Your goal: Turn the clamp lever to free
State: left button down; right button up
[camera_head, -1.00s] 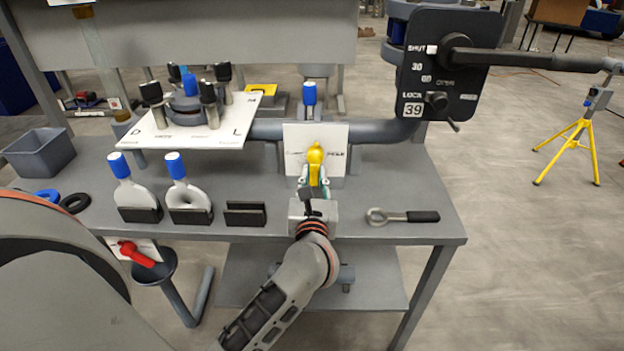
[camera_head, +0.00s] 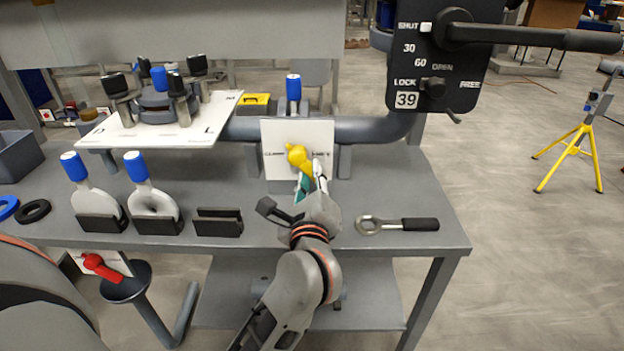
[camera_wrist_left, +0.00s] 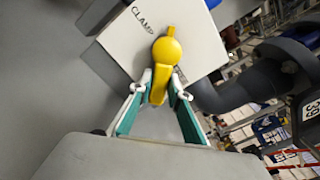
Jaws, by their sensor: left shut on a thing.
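The yellow clamp lever (camera_head: 297,155) is on a white plate (camera_head: 285,134) on the grey bench. Its round hub shows in front of the plate, and its handle slants down to the right. My left gripper (camera_head: 312,180), with teal and white fingers, is shut on the handle. In the left wrist view the lever (camera_wrist_left: 166,50) has its handle between the fingertips (camera_wrist_left: 159,90), and the word CLAMP shows on the plate. The label at the plate's right is partly hidden and hard to read. My right gripper is not in view.
A ring-ended wrench (camera_head: 395,225) lies at the bench's right. Blue-topped paddles (camera_head: 152,203) stand in black holders at left. A thick grey pipe (camera_head: 375,130) runs behind the plate to a black lever panel (camera_head: 440,70). Black-knobbed posts stand on a white board (camera_head: 205,125).

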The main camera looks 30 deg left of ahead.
pick_arm(q)
jog(key=shift+d+f, duration=0.1)
jog(key=shift+n, duration=0.3)
jog(key=c, duration=1.9)
grip_release()
jog(key=shift+r, duration=0.2)
jog(key=v, duration=1.2)
